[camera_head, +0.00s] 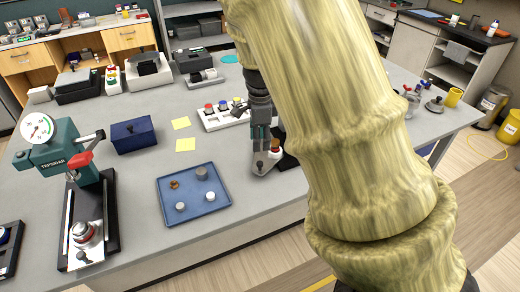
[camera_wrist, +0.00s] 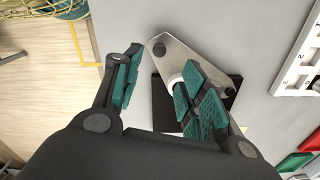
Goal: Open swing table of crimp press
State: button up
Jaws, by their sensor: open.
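A metal plate (camera_head: 262,168) with a dark knob on it juts from a small black-based device near the table's front edge. It looks like the swing table of the crimp press. The plate also shows in the wrist view (camera_wrist: 180,53), with its dark knob (camera_wrist: 159,48) at the outer end and the black base (camera_wrist: 163,108) below it. My gripper (camera_head: 262,137) points down over the device. In the wrist view its teal-padded fingers (camera_wrist: 160,88) are apart, with the right finger hiding part of the plate and a white round part. Contact cannot be told.
A blue tray (camera_head: 166,212) with small parts lies to the left. A green press with a gauge (camera_head: 55,152) stands at the far left. A white rack (camera_head: 215,122) is behind my gripper. My arm hides much of the table's right side.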

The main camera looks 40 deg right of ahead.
jog(key=shift+r, duration=1.4)
